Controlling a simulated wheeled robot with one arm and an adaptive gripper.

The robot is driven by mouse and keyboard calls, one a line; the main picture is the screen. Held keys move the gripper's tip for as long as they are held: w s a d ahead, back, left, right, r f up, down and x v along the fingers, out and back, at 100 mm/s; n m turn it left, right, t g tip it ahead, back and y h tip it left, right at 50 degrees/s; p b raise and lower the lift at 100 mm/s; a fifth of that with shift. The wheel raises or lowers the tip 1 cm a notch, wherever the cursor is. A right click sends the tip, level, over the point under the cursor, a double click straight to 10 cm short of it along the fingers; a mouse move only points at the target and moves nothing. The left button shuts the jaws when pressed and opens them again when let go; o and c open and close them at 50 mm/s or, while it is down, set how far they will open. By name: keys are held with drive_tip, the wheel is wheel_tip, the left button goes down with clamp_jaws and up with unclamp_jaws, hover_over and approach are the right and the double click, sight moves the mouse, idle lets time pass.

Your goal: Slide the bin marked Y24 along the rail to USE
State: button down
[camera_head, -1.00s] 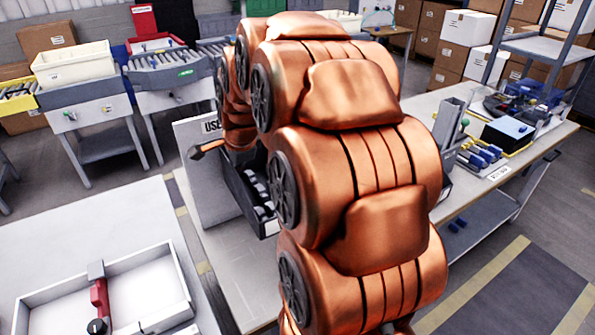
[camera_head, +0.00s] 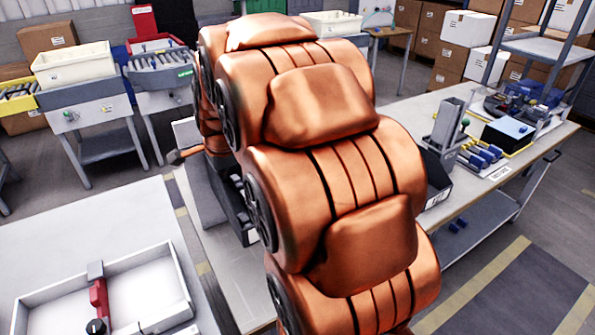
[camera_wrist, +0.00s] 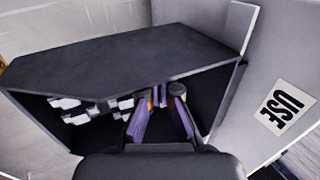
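A dark open bin (camera_head: 232,212) with a white label stands on the workbench, partly hidden by my arm; its label is too small to read. Close to its left is a grey upright panel (camera_head: 205,200). In the wrist view, the panel (camera_wrist: 226,120) carries a USE sign (camera_wrist: 283,106) to the right of the dark bin (camera_wrist: 120,65). Small pale parts lie in the bin's left side. My gripper (camera_wrist: 165,100) reaches to the bin with its two purple-padded fingers a little apart. The rail is not clearly visible.
Another dark bin (camera_head: 437,180) shows right of my arm. Blue-handled tools (camera_head: 480,157) and a grey upright holder (camera_head: 447,125) stand farther right on the bench. A white tray with a red tool (camera_head: 100,300) lies at the front left.

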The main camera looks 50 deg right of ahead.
drive_tip(key=a, duration=0.1)
drive_tip(key=w+a, duration=0.1)
drive_tip(key=shift+a, duration=0.3)
idle(0.3)
drive_tip(key=shift+s+d, duration=0.1)
drive_tip(key=shift+s+d+b, duration=0.15)
drive_tip(key=shift+d+b, duration=0.15)
drive_tip(key=shift+d, duration=0.2)
drive_tip(key=d+p+v, duration=0.1)
drive_tip(key=v, duration=0.6)
drive_tip(key=shift+s, duration=0.2)
idle(0.4)
drive_tip(key=shift+a, duration=0.1)
